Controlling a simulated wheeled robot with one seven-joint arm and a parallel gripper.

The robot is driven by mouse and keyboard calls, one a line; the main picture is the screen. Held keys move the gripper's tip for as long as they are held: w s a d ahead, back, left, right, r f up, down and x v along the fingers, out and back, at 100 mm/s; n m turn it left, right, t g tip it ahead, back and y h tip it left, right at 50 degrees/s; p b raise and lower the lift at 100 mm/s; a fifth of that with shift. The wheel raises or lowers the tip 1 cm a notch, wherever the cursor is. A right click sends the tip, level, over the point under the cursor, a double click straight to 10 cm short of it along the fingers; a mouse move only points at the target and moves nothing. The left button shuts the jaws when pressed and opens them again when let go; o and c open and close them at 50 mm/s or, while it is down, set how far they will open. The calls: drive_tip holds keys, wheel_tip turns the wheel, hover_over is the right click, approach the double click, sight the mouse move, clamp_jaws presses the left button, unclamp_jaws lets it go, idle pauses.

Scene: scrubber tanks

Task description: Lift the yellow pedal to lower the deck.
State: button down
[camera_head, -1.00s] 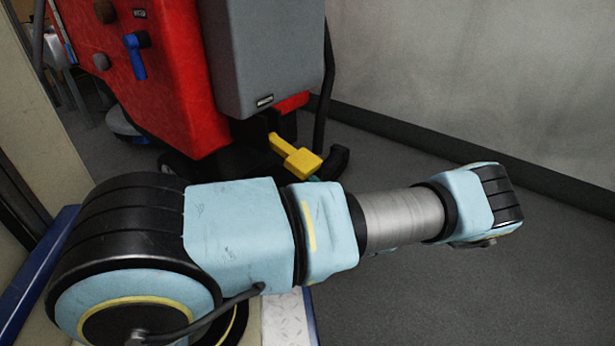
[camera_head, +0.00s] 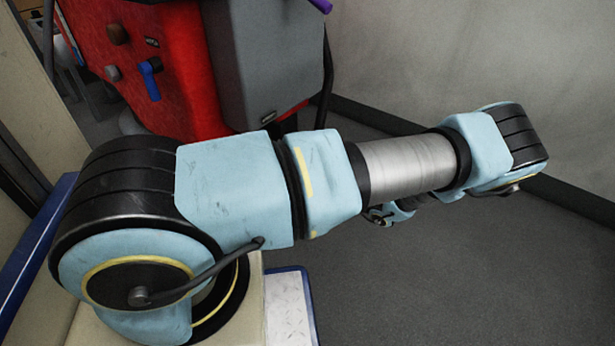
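The red and grey scrubber machine (camera_head: 190,70) stands at the upper left to middle of the head view. The yellow pedal at its lower rear is hidden behind my arm. My light-blue arm stretches across the picture from the lower left to the right. A small part of the arm's far end shows below the metal forearm section, but the gripper's fingers cannot be made out. Whether it touches the pedal or the machine cannot be told. The deck cannot be made out.
A blue lever (camera_head: 150,80) and dark knobs sit on the red body. A pale wall (camera_head: 460,50) with a dark skirting runs behind and to the right. Grey floor (camera_head: 440,290) lies open at the lower right.

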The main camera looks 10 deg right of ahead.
drive_tip(key=shift+r+p, duration=0.4)
drive_tip(key=shift+r, duration=0.15)
drive_tip(key=shift+r, duration=0.2)
drive_tip(key=shift+w, duration=0.1)
wheel_tip(320, 180, down, 5)
drive_tip(key=s+b, duration=0.1)
drive_tip(key=b, duration=0.2)
drive_tip(key=r+p+v, duration=0.1)
drive_tip(key=p+v, duration=0.1)
drive_tip(key=v, duration=0.8)
drive_tip(key=shift+d+r, duration=0.15)
drive_tip(key=shift+d, duration=0.3)
